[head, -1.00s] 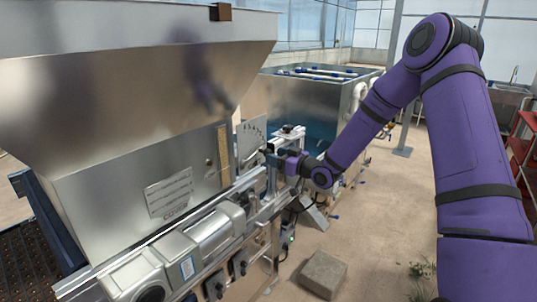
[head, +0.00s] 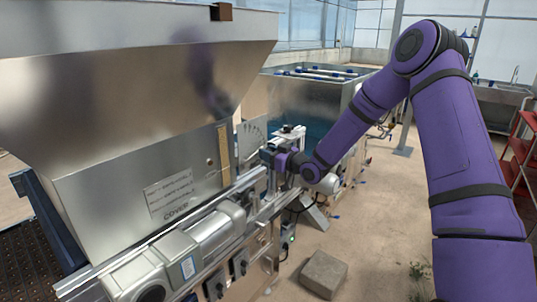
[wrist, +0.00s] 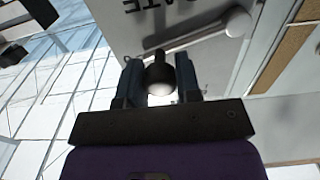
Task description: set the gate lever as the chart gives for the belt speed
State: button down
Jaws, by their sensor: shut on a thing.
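My gripper (head: 268,156) is at the scale plate (head: 252,131) on the side of the seeder, in the head view. In the wrist view my gripper (wrist: 160,78) is shut on the dark round knob (wrist: 160,74) of the gate lever, one finger on each side. The lever's pale rod (wrist: 200,36) runs up and right to a round pivot (wrist: 238,22) on a plate (wrist: 180,12) lettered "GATE", seen upside down. A label (head: 170,193) on the hopper has lines too small to read, above "COVER".
The steel hopper (head: 120,110) stands close to the left of my gripper. A motor and rail (head: 215,228) and dark control knobs (head: 240,265) lie below. A block (head: 323,273) is on the floor. A red rack (head: 522,160) stands at the right. Floor between is open.

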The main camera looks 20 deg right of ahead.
jog(key=n, duration=0.1)
jog(key=r+n, duration=0.1)
jog(key=a+r+n, duration=0.1)
jog(key=shift+s+r+n, duration=0.2)
jog(key=shift+s+n, duration=0.1)
jog(key=shift+s+a+r+n, duration=0.25)
jog(key=shift+a+r+n, duration=0.1)
jog(key=shift+n, duration=0.5)
jog(key=shift+s+a+r+n, duration=0.2)
jog(key=shift+r+n, duration=0.2)
jog(key=shift+n, duration=0.4)
jog(key=shift+s+a+r+n, duration=0.25)
jog(key=shift+a+r+n, duration=0.1)
jog(key=shift+n, duration=0.5)
jog(key=c, duration=0.8)
grip_release()
jog(key=shift+s, duration=0.1)
jog(key=v, duration=1)
jog(key=shift+s+d, duration=0.25)
